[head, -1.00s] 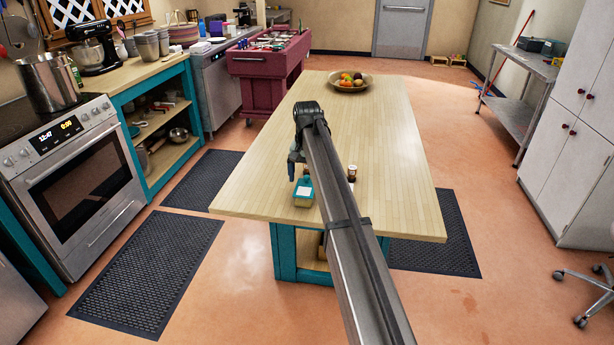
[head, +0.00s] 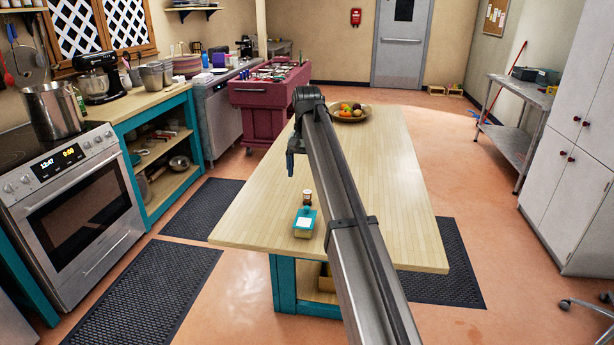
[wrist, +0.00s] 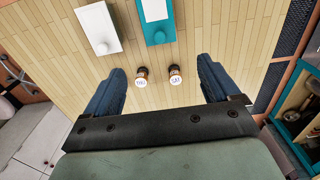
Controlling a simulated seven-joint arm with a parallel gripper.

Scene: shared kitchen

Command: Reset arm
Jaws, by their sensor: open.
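My gripper (head: 291,165) hangs over the wooden island table (head: 250,215) with nothing between its fingers. In the wrist view the two blue-grey fingers of my gripper (wrist: 163,82) stand wide apart. Two small bottles with white lids, a left one (wrist: 142,76) and a right one (wrist: 175,74), show beyond and between the fingers, standing on the table. A teal box with a white top (wrist: 157,22) and a white box (wrist: 97,27) lie farther up in that view. In the head view the teal box (head: 304,224) and one bottle (head: 307,198) show; my arm hides part of the tabletop.
A fruit bowl (head: 350,114) sits at the table's far end. A maroon cart (head: 263,99) stands behind at left. The stove (head: 78,195) is at left, a metal shelf (head: 520,95) and white cabinets (head: 573,150) at right. Much of the tabletop is bare.

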